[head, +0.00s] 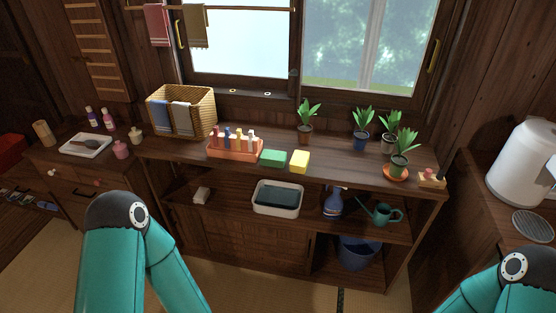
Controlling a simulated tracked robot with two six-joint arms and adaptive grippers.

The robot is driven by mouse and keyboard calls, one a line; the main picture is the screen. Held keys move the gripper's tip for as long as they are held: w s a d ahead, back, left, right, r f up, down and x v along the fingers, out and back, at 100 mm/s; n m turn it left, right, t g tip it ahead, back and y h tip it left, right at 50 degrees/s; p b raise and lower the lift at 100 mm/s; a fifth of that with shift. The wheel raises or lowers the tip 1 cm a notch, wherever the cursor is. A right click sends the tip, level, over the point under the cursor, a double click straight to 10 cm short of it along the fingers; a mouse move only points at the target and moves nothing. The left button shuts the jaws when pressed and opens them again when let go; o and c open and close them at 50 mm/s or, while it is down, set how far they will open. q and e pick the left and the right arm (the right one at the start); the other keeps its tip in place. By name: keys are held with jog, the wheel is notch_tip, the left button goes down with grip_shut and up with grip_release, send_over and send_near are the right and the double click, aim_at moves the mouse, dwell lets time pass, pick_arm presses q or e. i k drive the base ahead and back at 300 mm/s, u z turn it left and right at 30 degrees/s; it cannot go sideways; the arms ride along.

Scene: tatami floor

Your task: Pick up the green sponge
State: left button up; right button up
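The green sponge (273,158) lies flat on the top of the dark wooden shelf unit, near its front edge. A yellow sponge (299,161) is just to its right, and an orange-red rack (234,149) holding several small items is just to its left. My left arm comes in at the lower left and my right arm at the lower right. Both teal arms show only upper links, well short of the shelf. Neither gripper is in the picture.
A wicker basket (182,111) with towels stands at the left of the top, potted plants (362,129) at the right. Below are a white basin (278,199), a blue spray bottle (333,203), a watering can (382,214) and a blue bucket (357,252). The tatami floor in front is clear.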

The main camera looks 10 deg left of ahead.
aim_at(273, 158)
jog(key=z, duration=0.05)
jog(key=i, duration=1)
jog(key=u, duration=0.05)
